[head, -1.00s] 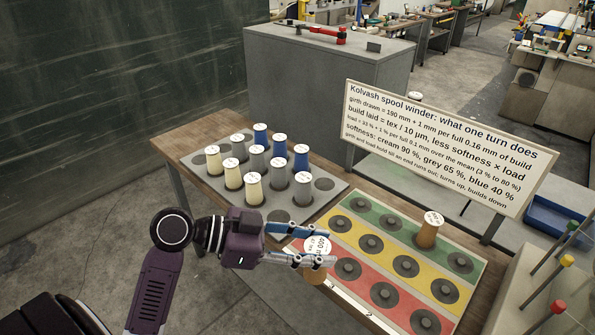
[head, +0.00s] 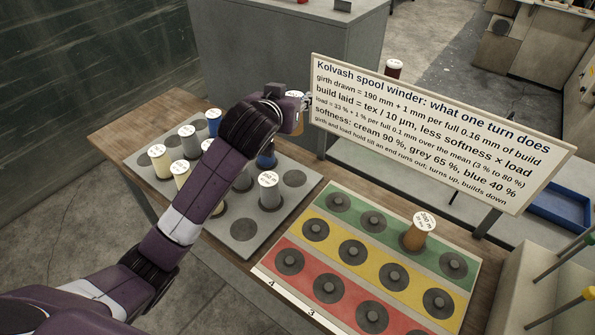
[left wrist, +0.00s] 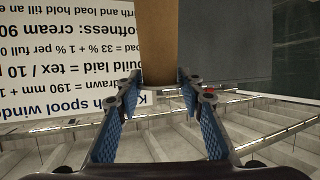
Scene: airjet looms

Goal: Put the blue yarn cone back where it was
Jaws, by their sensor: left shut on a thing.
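My left gripper (head: 297,108) is shut on a tan-brown cone with a white top (head: 298,123), held up beside the sign's left edge. In the left wrist view the tan cone (left wrist: 158,40) is between the two blue-padded fingers. A blue yarn cone (head: 213,124) stands at the back of the grey rack (head: 235,232); another blue cone (head: 267,157) stands farther right, partly behind my arm. My left arm hides the middle of the rack. The right gripper is not in view.
Cream cones (head: 161,166) and grey cones (head: 269,195) stand in the rack, with empty wells at its right and front. The striped peg board (head: 335,262) holds one brown cone (head: 415,236). The sign (head: 430,130) stands behind it. A dark red cone (head: 394,72) is behind the sign.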

